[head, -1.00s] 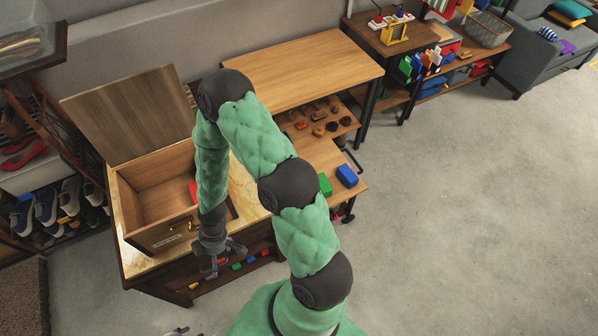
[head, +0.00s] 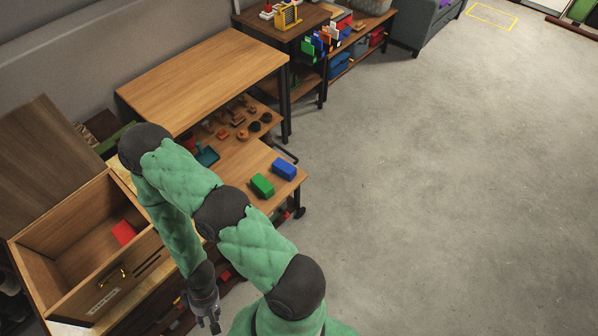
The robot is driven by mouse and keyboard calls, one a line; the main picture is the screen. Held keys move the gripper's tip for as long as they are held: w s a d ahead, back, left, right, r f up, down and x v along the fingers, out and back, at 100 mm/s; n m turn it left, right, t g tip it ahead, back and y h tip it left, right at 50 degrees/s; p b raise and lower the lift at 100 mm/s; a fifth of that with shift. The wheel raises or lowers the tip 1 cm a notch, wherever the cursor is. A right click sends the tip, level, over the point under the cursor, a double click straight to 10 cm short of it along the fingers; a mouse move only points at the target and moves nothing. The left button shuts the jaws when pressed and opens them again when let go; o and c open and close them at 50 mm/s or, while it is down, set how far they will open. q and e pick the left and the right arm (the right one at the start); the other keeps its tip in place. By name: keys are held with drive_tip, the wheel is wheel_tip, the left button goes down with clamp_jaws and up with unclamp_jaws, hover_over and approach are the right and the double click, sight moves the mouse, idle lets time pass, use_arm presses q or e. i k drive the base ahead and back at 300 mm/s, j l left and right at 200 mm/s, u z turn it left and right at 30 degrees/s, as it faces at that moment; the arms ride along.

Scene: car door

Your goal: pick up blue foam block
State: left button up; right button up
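The blue foam block (head: 284,169) lies on the pulled-out wooden shelf (head: 240,160), near its right edge. A green block (head: 262,186) lies just left of and in front of it, with a small gap. My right gripper (head: 209,322) hangs low in front of the wooden chest, well apart from the blue block and nearer to me. Its fingers are small and partly cut off by the angle, so I cannot tell how far they are apart. My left gripper is not in the head view.
An open wooden chest (head: 70,290) with a red block (head: 124,233) inside stands at the left. A wooden table (head: 205,75) stands behind the shelf, which also carries several small round and dark items. Open grey floor (head: 430,190) lies to the right.

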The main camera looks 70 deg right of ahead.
sight(285, 170)
drive_tip(key=z, duration=2)
drive_tip(key=i+j+z, duration=0.1)
drive_tip(key=j+z, duration=0.6)
